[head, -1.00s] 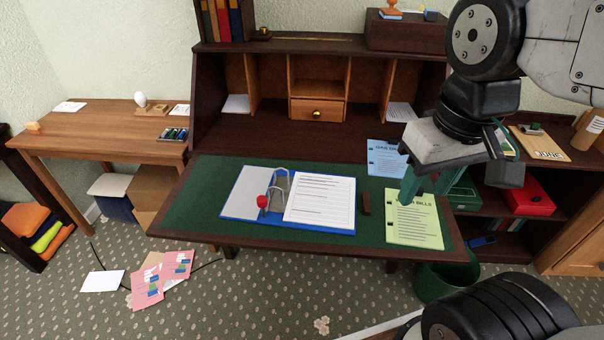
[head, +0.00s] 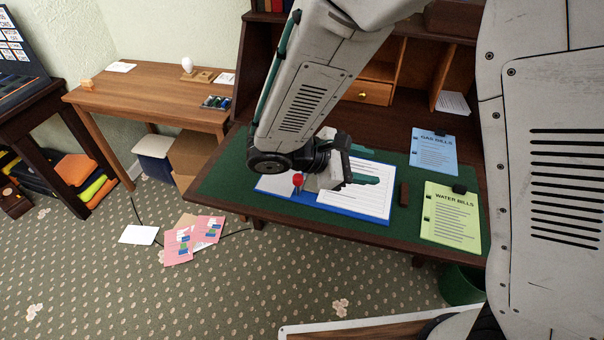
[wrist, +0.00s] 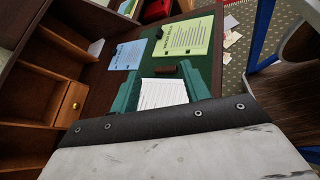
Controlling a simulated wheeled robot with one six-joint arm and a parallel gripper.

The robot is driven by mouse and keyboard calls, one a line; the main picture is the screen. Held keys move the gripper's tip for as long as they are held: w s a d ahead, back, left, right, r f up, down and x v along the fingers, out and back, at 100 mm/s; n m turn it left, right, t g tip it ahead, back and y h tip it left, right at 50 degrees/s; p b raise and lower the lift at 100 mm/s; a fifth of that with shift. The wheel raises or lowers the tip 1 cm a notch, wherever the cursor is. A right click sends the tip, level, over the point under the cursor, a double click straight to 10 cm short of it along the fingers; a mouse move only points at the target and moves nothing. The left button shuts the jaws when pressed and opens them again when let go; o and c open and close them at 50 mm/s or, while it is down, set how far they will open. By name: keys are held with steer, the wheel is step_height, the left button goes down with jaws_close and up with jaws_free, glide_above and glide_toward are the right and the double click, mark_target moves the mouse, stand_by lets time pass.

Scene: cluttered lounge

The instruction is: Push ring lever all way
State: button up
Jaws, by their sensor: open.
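The blue ring binder (head: 374,216) lies open on the green desk top, with a printed sheet stack (head: 366,190) on its right side. The lever's red knob (head: 298,180) shows just left of my gripper; the metal rings are hidden behind the gripper. My gripper (head: 366,172) is open over the middle of the binder, its green fingers pointing right above the sheets. I cannot tell whether it touches the lever. In the wrist view the green fingers (wrist: 158,96) flank the printed sheets (wrist: 163,93); the lever is not visible there.
A dark brown block (head: 404,194) lies right of the binder. A yellow-green Water Bills folder (head: 451,216) and a blue Gas Bills folder (head: 434,152) lie farther right. Pink papers (head: 193,240) are on the carpet. A wooden side table (head: 145,90) stands left.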

mark_target(295, 183)
steer(key=a+f+n+t, duration=0.3)
steer(key=a+f, duration=0.1)
steer(key=a+f+n+t, duration=0.3)
steer(key=a+f+n, duration=0.1)
steer(key=f, duration=0.1)
steer(key=w+a+f+n+t, duration=0.1)
steer(key=a+f+n+t, duration=0.2)
steer(key=a+f, duration=0.1)
steer(key=shift+w+a+f, duration=0.1)
steer(key=shift+a+f, duration=0.3)
steer(key=shift+a, duration=0.1)
steer(key=w+a+t, duration=0.1)
steer(key=w+a+n+t+y, duration=0.1)
steer(key=w+a+n, duration=0.1)
steer(key=shift+r+t, duration=0.3)
steer(key=shift+t, duration=0.1)
steer(key=shift+w+a+n, duration=0.2)
steer(key=shift+w+n, duration=0.05)
steer(key=shift+n, duration=0.05)
steer(key=shift+t+y, duration=0.3)
steer(key=shift+y, duration=0.1)
steer(key=x, duration=0.7)
steer(key=shift+w+d+r, duration=0.15)
steer(key=shift+w+d, duration=0.05)
steer(key=shift+w, duration=0.1)
steer(key=c, duration=1)
